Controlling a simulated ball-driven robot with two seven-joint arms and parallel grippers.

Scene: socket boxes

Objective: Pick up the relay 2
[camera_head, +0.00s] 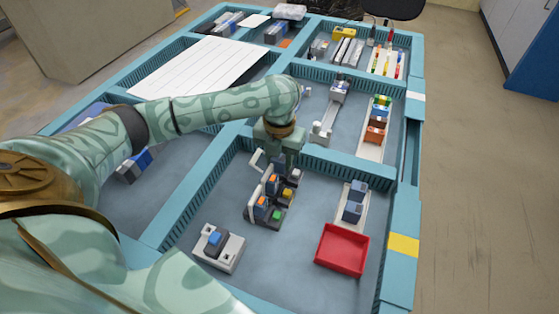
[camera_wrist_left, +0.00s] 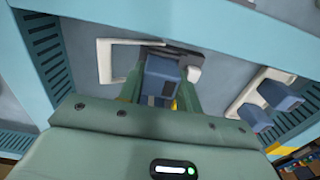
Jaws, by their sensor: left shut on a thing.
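My left gripper (camera_head: 279,158) reaches down over the module rack (camera_head: 262,205) in the near compartment. In the left wrist view, its fingers (camera_wrist_left: 160,95) are shut on a blue-grey relay block (camera_wrist_left: 160,72). The fingers hide much of this block in the head view, and I cannot tell whether it is clear of the rack. Two similar blue-grey relays (camera_head: 355,200) stand on a white rail to the right, also in the left wrist view (camera_wrist_left: 280,96). No number is readable on any relay. My right gripper is not in view.
A red tray (camera_head: 342,249) stands right of the rack. A grey-white socket box (camera_head: 218,247) with a blue button is at near left. Blue divider walls (camera_head: 352,163) surround the compartment. Bare floor shows between rack and tray.

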